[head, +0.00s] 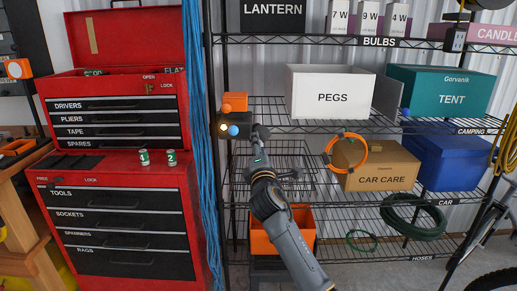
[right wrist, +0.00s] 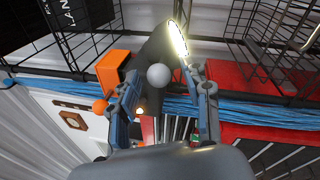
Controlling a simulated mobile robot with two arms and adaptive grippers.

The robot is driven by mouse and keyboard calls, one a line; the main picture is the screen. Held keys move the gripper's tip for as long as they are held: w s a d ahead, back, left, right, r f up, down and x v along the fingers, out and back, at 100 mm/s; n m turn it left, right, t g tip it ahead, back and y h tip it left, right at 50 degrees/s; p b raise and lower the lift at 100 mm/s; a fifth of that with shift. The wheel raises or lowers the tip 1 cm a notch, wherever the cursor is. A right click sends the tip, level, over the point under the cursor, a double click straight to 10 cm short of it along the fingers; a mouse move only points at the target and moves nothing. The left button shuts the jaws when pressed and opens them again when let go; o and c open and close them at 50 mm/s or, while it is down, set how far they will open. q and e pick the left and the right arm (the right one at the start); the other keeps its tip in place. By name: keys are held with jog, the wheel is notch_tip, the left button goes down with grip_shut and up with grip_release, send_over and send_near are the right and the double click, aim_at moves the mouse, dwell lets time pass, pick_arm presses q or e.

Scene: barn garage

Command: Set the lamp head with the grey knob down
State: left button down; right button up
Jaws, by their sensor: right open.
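A dark lamp head (right wrist: 152,45) with a round grey knob (right wrist: 158,76) shows in the right wrist view. A bright strip glows at its right edge. My right gripper (right wrist: 165,100) is open, with one finger on each side of the knob; I cannot tell whether either finger touches it. In the head view my right gripper (head: 252,133) is at the left end of the wire shelf, beside a bluish round knob (head: 233,130) and a small yellow light (head: 222,127). The gripper partly hides the lamp head there. My left gripper is not in view.
An orange block (head: 235,101) with a small orange ball is close to the gripper. Blue cables (head: 200,150) hang just left. The pegs box (head: 330,92) stands right on the same shelf. A wire basket (head: 285,165) is below. A red tool chest (head: 120,230) stands left.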

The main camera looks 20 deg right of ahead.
jog(key=shift+s, duration=0.1)
jog(key=v, duration=1.2)
